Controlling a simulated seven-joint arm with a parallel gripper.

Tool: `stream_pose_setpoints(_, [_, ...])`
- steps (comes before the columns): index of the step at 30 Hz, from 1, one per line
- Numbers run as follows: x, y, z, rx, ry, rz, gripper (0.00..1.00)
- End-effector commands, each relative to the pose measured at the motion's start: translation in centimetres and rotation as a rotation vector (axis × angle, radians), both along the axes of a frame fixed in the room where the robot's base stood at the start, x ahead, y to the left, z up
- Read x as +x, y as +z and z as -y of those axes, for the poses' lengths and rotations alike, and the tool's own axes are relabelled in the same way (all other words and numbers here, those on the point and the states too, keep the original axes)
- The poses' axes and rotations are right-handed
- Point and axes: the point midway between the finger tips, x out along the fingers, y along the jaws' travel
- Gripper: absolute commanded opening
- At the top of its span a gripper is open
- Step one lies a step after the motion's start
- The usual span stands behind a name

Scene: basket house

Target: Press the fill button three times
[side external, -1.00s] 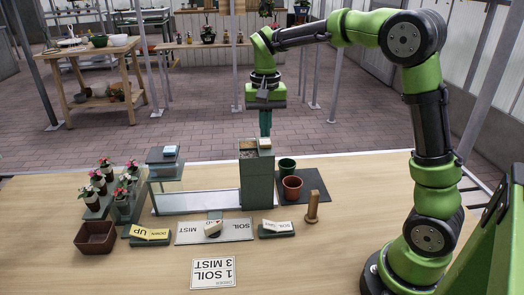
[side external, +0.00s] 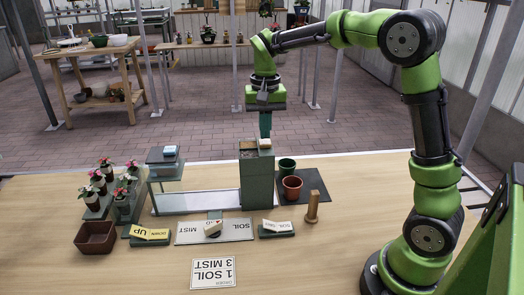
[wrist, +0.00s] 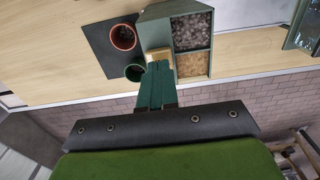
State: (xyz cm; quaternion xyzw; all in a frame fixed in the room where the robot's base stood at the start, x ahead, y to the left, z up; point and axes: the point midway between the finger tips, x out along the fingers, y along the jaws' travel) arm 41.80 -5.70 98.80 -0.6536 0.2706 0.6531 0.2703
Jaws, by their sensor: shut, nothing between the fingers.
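A tall grey-green dispenser tower (side external: 257,183) stands at the middle back of the table. Its top has bins of dark and tan material, seen in the wrist view (wrist: 191,33). A pale tan block (wrist: 160,57), which looks like the fill button, sits beside the bins; it also shows at the tower's top right in the side view (side external: 265,143). My gripper (side external: 265,135) is shut and empty, pointing down right over this block. In the wrist view, its green fingertips (wrist: 159,66) overlap the block's edge. I cannot tell whether they touch it.
Two pots, terracotta (side external: 292,188) and green (side external: 287,166), stand on a dark mat right of the tower. In front are a soil/mist selector (side external: 214,229), a soil rocker (side external: 277,228), an up/down rocker (side external: 150,233) and a wooden peg (side external: 312,208). Potted plants (side external: 97,180) stand left.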

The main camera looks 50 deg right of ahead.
Motion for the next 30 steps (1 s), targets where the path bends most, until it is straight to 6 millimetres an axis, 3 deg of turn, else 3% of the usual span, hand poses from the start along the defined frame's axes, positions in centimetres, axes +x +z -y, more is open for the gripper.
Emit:
stream_pose_setpoints(17, [0.0, -1.8, 0.0, 0.000, 0.001, -0.001, 0.00])
stream_pose_setpoints(30, [0.0, -0.8, 0.0, 0.000, -0.001, 0.000, 0.00])
